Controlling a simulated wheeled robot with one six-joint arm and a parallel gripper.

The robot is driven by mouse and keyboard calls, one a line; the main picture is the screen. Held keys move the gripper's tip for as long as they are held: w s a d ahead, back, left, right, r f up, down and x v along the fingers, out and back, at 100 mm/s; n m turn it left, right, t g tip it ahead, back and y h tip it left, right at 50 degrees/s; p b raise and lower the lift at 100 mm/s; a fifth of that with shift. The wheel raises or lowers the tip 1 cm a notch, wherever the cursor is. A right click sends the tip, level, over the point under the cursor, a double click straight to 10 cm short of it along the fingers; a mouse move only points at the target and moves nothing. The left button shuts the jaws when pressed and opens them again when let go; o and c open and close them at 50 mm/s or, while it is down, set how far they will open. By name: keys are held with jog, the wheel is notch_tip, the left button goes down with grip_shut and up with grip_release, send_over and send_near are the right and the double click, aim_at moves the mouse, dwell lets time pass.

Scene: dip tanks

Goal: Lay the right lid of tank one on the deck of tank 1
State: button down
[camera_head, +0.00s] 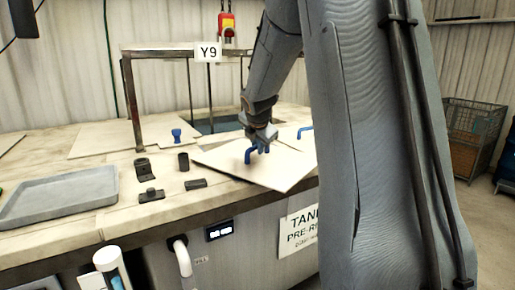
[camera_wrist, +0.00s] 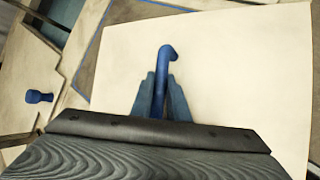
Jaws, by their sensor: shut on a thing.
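A flat cream lid (camera_head: 278,172) with a blue bent handle (camera_head: 248,156) is in my gripper (camera_head: 262,147) over the front part of the tank deck (camera_head: 120,196). The lid looks slightly tilted, and its front corner reaches the deck's front edge. Whether it touches the deck I cannot tell. In the wrist view my gripper (camera_wrist: 160,98) is shut on the blue handle (camera_wrist: 166,60), and the lid (camera_wrist: 225,70) fills much of the picture. The dark tank opening (camera_head: 215,126) shows behind the lid. My arm hides the deck on the right.
Another lid (camera_head: 105,138) with a blue knob (camera_head: 177,135) lies to the left. Small dark blocks (camera_head: 150,195) and a grey tray (camera_head: 62,195) are on the deck. A metal frame with a Y9 sign (camera_head: 208,52) stands over the tank. A wire crate (camera_head: 470,135) stands at right.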

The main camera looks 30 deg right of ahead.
jog(key=shift+f, duration=0.1)
jog(key=c, duration=1.7)
grip_release()
jog(key=b+v, duration=0.1)
jog(key=v, duration=1.1)
